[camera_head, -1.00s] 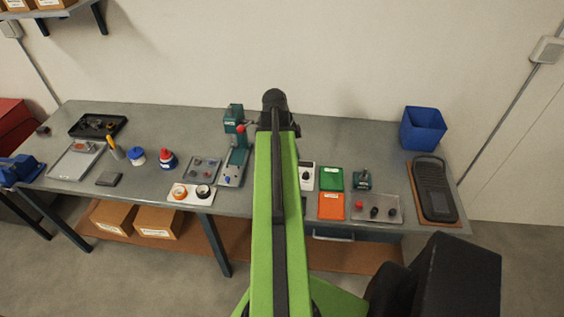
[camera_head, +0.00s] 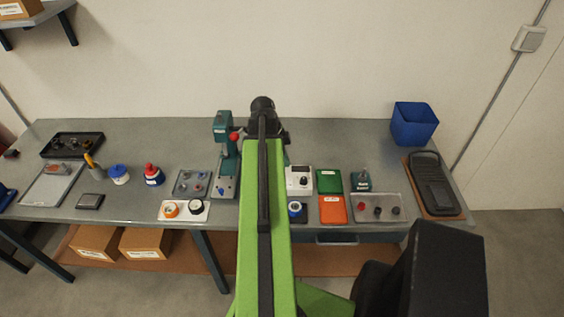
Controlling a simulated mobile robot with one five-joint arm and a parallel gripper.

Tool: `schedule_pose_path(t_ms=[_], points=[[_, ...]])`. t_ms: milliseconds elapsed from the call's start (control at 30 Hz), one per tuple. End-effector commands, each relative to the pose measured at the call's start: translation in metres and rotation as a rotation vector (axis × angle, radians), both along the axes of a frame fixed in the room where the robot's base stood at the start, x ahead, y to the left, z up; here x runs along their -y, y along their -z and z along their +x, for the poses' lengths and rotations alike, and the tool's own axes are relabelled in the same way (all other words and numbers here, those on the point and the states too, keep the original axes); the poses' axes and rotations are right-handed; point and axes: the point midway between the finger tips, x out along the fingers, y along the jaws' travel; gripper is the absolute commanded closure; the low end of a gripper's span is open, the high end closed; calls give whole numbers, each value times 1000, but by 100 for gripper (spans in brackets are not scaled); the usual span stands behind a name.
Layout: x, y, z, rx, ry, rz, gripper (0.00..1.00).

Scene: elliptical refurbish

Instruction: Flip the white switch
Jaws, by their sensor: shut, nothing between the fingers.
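A white switch box (camera_head: 529,38) is mounted on the wall at the upper right, above and to the right of the bench, with a grey conduit running up and down from it. My gripper (camera_head: 264,108) is the dark end of my green arm, over the back of the bench near the middle. It is shut and empty, seen from behind, so its fingertips are mostly hidden. It is far to the left of the switch and apart from it.
A grey workbench (camera_head: 330,138) spans the view, with a green press (camera_head: 222,130), a blue bin (camera_head: 414,125) at the back right and several small parts and trays. A shelf (camera_head: 35,20) hangs at the upper left. Floor (camera_head: 515,260) is clear at the right.

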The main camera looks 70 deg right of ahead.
Motion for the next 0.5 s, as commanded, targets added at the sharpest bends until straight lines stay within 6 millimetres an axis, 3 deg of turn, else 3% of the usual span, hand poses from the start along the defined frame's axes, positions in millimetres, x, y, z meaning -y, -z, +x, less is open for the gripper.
schedule_pose_path(t_ms=[33, 233, 367, 500], points=[[2, 23, -3, 0, 1, 0, 100], [9, 65, -12, 0, 0, 0, 100], [12, 84, -11, 0, 0, 0, 100], [13, 88, -10, 0, 0, 0, 100]])
